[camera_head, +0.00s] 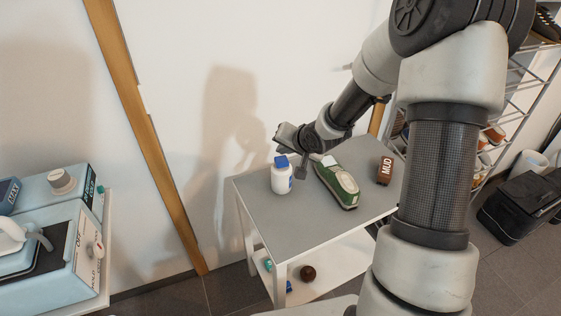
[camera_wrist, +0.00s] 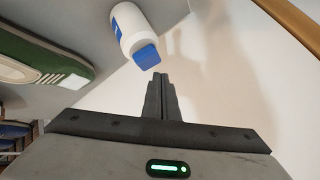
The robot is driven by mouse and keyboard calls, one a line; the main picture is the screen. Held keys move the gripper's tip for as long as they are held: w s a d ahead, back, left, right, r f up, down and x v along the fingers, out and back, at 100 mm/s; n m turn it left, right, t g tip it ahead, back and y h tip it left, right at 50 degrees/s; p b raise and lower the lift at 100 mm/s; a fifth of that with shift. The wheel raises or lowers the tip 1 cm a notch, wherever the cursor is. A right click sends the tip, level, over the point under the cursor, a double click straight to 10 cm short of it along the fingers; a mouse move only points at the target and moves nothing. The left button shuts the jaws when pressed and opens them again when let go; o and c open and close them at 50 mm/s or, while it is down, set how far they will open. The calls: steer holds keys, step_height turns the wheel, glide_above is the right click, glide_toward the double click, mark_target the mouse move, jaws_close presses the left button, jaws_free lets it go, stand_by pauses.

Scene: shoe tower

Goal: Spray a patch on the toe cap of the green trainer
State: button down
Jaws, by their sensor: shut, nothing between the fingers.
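The green trainer (camera_head: 338,185) lies on the grey top of a small table, with its white sole edge and a pale patch on top. In the wrist view the trainer (camera_wrist: 40,62) shows at the upper left, partly cut off. A white spray bottle with a blue cap (camera_head: 281,178) stands upright left of the trainer; it also shows in the wrist view (camera_wrist: 128,27). My gripper (camera_wrist: 159,78) is shut and empty, its fingertips close to the blue cap in the picture; whether they touch it I cannot tell.
A brown block marked MUD (camera_head: 385,170) stands right of the trainer on the table (camera_head: 262,215). A blue machine (camera_head: 55,235) is at the left, a shoe rack (camera_head: 515,110) and a black bag (camera_head: 520,207) at the right.

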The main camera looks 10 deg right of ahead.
step_height(320, 180, up, 6)
steer(key=p, duration=0.5)
steer(key=shift+f+p, duration=0.15)
steer(key=shift+p, duration=0.15)
stand_by(2.1)
steer(key=n+y+b, duration=0.1)
steer(key=n+b, duration=0.1)
steer(key=n, duration=1.7)
glide_above(284, 161)
step_height(284, 161, down, 6)
steer(key=shift+s, duration=0.1)
steer(key=shift+f+b, duration=0.1)
steer(key=shift+b, duration=0.2)
stand_by(1.1)
steer(key=shift+f, duration=0.35)
steer(key=shift+f+b, duration=0.3)
steer(key=shift+b, duration=0.25)
